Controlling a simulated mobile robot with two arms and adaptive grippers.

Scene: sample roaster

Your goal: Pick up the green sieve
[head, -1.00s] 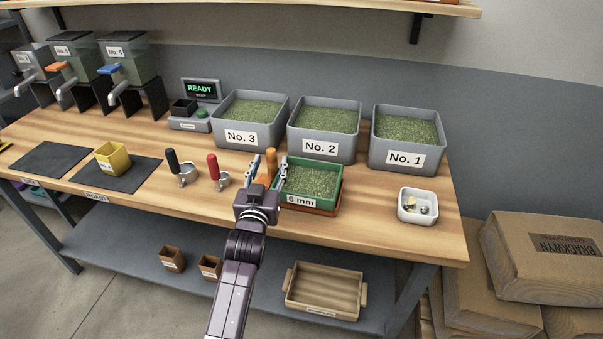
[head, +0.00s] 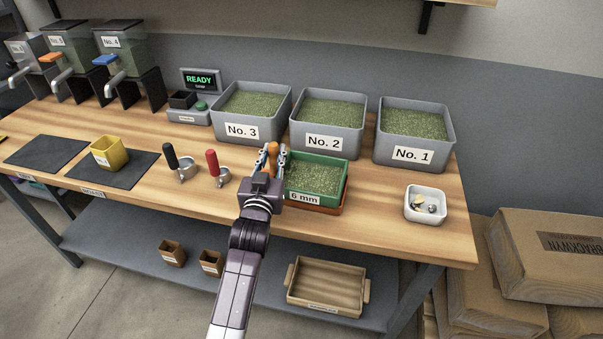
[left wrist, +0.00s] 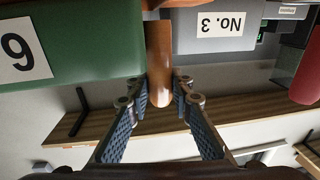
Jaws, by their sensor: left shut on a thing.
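The green sieve (head: 329,200), labelled "6 mm" and filled with green beans, sits on an orange-brown tray (head: 334,209) on the bench. An orange wooden handle (head: 273,150) stands at its left side. My left gripper (head: 271,160) is shut on this handle. In the left wrist view, the picture is upside down; the handle (left wrist: 160,60) lies between the two fingers (left wrist: 162,98), and the sieve's green wall (left wrist: 90,50) fills the upper left. The handle's join to the sieve is hidden. My right gripper is not in view.
Grey bins No. 3 (head: 264,134), No. 2 (head: 350,147) and No. 1 (head: 440,160) stand close behind the sieve. Black-handled (head: 171,156) and red-handled (head: 212,162) scoops stand to the left. A white dish (head: 414,213) is at the right, with bare bench between.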

